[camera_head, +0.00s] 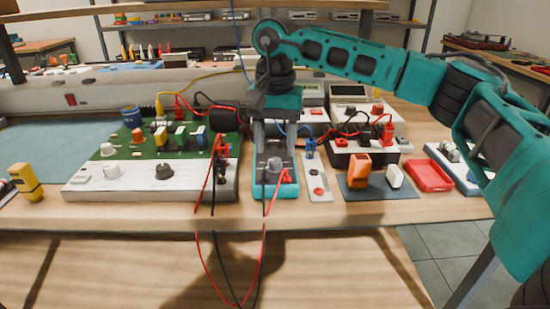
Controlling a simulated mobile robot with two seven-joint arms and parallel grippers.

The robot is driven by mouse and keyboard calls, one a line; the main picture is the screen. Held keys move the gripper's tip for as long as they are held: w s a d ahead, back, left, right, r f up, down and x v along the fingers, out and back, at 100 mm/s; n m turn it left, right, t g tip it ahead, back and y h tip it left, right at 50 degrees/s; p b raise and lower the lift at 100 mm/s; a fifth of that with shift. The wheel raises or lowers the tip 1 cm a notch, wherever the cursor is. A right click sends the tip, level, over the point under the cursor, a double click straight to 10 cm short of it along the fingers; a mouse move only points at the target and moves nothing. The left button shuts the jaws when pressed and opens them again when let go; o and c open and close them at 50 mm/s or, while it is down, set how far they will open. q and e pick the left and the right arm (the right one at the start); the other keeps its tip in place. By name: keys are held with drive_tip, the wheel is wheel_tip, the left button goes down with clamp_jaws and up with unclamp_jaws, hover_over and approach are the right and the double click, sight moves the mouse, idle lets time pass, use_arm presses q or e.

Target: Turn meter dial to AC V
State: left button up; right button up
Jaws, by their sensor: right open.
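The meter (261,188) is a small teal-edged unit lying near the front of the workbench, with red and black leads at its lower end. Its grey round dial (274,166) shows in the middle of its face. The pointer's setting is too small to read. My right gripper (273,150) comes down over the meter from above, its two fingers apart, just above or around the dial. I cannot tell whether they touch it. The gripper and wrist hide the meter's upper part. My left gripper is not in view.
Left of the meter stands a green circuit board on a white base (150,184) with knobs and wires. To the right are a white strip (318,185), a dark mat with an orange block (356,170) and a red tray (429,176). Red and black leads hang over the front edge.

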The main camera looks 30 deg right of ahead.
sight(275, 160)
drive_tip(key=shift+f, duration=1.55)
clamp_jaws()
